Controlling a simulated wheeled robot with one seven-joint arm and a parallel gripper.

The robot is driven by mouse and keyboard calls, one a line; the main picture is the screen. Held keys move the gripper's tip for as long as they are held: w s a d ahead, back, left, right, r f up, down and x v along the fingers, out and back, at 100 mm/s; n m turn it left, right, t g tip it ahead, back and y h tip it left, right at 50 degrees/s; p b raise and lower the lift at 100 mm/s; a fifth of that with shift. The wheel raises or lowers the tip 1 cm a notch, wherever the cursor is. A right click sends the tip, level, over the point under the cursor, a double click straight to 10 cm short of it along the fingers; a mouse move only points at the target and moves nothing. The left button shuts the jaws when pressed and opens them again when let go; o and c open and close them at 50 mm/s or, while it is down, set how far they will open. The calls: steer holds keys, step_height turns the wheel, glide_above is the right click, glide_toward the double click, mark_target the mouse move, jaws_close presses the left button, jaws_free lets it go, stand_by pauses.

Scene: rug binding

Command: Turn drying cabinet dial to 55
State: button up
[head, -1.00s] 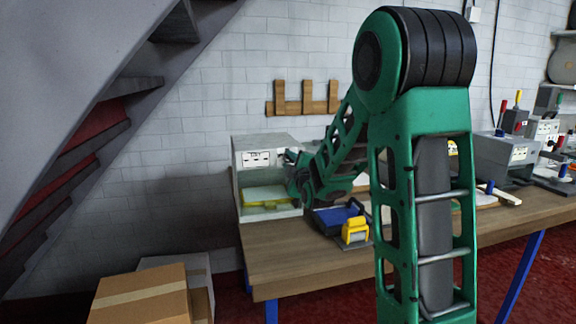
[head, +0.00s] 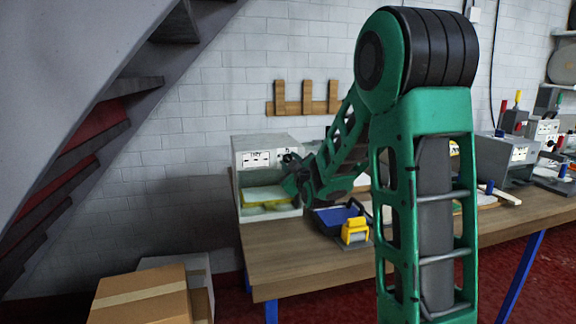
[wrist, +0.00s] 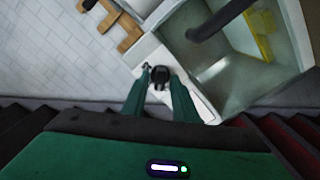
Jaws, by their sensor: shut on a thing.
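The drying cabinet (head: 264,140) is a pale box at the left end of the workbench, with an open front and a yellow item inside. Its dial shows in the wrist view as a small black knob (wrist: 160,77) on the white panel. My gripper (wrist: 159,84) is shut on the dial, with a green finger on each side of it. In the head view, my gripper (head: 292,163) is at the cabinet's upper right front, and my arm hides the dial. The dial's setting cannot be read.
A blue tray (head: 338,216) and a yellow tool (head: 355,231) lie on the workbench (head: 290,270) close to my arm. A grey machine (head: 507,158) stands farther right. Cardboard boxes (head: 145,298) are on the floor at left. Wooden wall pegs (head: 305,108) hang above.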

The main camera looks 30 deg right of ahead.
steer(key=m, duration=2.2)
steer(key=shift+s+d+f, duration=0.1)
steer(key=shift+s+f, duration=0.05)
steer(key=shift+f, duration=0.25)
steer(key=o, duration=0.7)
steer(key=shift+r, duration=0.1)
steer(key=shift+r, duration=0.1)
steer(key=v, duration=1)
steer(key=shift+s, duration=0.3)
